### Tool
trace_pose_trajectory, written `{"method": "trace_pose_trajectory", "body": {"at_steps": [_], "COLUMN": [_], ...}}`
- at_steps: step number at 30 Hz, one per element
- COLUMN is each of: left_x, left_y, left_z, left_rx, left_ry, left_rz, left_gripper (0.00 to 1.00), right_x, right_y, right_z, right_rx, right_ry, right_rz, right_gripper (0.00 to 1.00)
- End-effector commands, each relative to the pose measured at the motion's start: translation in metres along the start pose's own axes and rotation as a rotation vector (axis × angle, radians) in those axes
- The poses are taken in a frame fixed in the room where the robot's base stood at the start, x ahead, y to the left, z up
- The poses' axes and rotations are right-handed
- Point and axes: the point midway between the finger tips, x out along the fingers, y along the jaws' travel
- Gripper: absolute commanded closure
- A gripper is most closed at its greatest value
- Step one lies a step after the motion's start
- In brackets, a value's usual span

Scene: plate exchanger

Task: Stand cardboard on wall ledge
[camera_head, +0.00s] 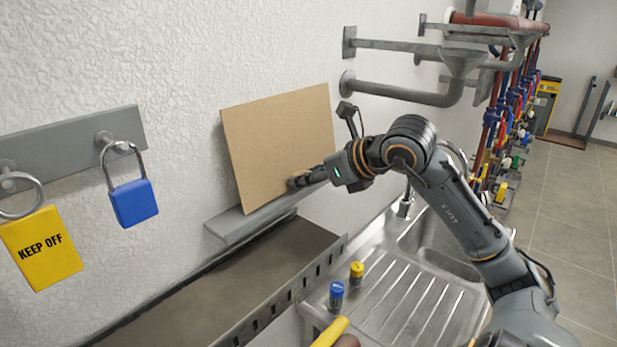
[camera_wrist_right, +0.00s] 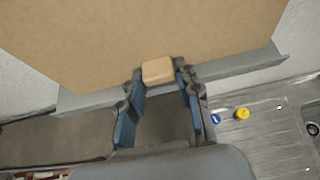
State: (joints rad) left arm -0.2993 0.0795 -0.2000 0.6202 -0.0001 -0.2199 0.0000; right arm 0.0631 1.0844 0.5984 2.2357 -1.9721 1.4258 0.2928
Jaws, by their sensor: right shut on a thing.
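The brown cardboard (camera_head: 275,140) is upright and slightly tilted against the textured wall, its lower edge at the grey wall ledge (camera_head: 232,226). Whether it rests fully on the ledge I cannot tell. My right gripper (camera_head: 299,181) is at the cardboard's lower right part. In the right wrist view, the fingers of my right gripper (camera_wrist_right: 160,82) are on either side of a small tan block (camera_wrist_right: 158,71) on the face of the cardboard (camera_wrist_right: 130,35). The ledge (camera_wrist_right: 80,103) runs behind the fingers there. My left gripper is not in view.
A dark trough (camera_head: 250,270) lies below the ledge. A metal sink (camera_head: 400,290) with a blue-topped jar (camera_head: 336,296) and a yellow-topped jar (camera_head: 356,274) is to the right. Grey pipe brackets (camera_head: 405,92) jut from the wall. A blue padlock (camera_head: 134,202) and yellow tag (camera_head: 42,247) hang at left.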

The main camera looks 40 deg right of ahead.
Motion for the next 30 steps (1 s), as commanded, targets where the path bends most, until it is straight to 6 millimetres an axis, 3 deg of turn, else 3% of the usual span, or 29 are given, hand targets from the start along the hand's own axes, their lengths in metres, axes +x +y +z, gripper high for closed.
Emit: {"method": "trace_pose_trajectory", "body": {"at_steps": [30], "left_x": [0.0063], "left_y": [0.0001], "left_z": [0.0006], "left_rx": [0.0], "left_ry": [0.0], "left_rz": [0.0], "left_gripper": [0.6], "right_x": [0.0015], "right_y": [-0.0001], "right_z": [-0.0023], "right_rx": [0.0], "right_ry": [-0.001], "right_rz": [0.0], "right_gripper": [0.99]}}
